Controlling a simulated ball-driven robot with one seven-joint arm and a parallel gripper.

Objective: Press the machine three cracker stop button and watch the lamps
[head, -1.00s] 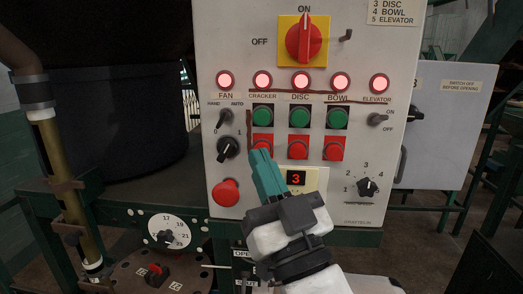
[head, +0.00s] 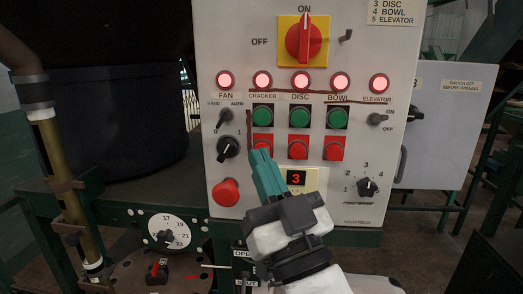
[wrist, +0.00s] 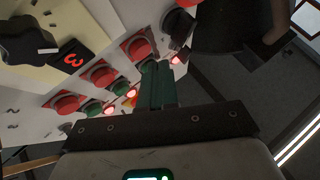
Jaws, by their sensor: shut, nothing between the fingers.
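The grey-white control panel (head: 230,60) fills the middle of the head view. A column marked CRACKER holds a green button (head: 263,115) above a red button (head: 263,142). My gripper (head: 260,154) is shut and empty; its teal fingertips lie over the lower part of that red button and hide some of it. In the wrist view a red button (wrist: 138,46) shows just beside my fingertips (wrist: 156,66); I cannot tell whether they touch. Lamps above FAN (head: 225,80), CRACKER (head: 262,81), DISC (head: 301,82), BOWL (head: 340,82) and ELEVATOR (head: 379,83) are all lit. The display (head: 296,178) reads 3.
DISC (head: 298,150) and BOWL (head: 333,151) red buttons sit to the right. A black knob (head: 228,148) and a red mushroom button (head: 226,192) are to the left. The rotary selector (head: 367,187) is lower right. The main red switch (head: 304,38) stands at ON.

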